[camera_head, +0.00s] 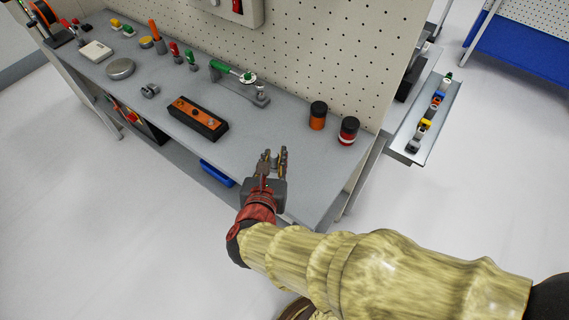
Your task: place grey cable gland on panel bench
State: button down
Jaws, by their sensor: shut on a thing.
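My gripper (273,156) is over the front right part of the grey panel bench (238,106), with its fingers pointing toward the pegboard. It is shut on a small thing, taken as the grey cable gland.
Two dark-capped jars, one orange (317,116) and one red-banded (348,131), stand right of my gripper. An orange-black box (197,118), a small grey part (150,91) and a green-handled clamp (240,82) lie left. Bare bench lies between box and jars.

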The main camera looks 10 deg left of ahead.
jog(key=d+h, duration=0.1)
jog(key=d, duration=0.2)
jog(key=m+b, duration=0.1)
jog(key=b, duration=0.3)
send_over(277, 149)
jog(key=s+d, duration=0.1)
jog(key=s, duration=0.3)
jog(key=shift+h, duration=0.3)
notch_tip(277, 149, down, 9)
jog(key=shift+w+f, duration=0.15)
jog(key=shift+f, duration=0.05)
jog(key=shift+w+f+b, duration=0.25)
jog(key=shift+f+b, duration=0.15)
jog(key=shift+f, duration=0.05)
jog(key=shift+a+f+b, duration=0.1)
jog(key=shift+f+b, duration=0.55)
jog(key=shift+f, duration=0.75)
jog(key=shift+f+b, duration=0.2)
jog(key=shift+b, duration=0.1)
jog(key=c, duration=1.7)
grip_release()
jog(key=shift+o, duration=0.4)
jog(key=shift+r, duration=0.15)
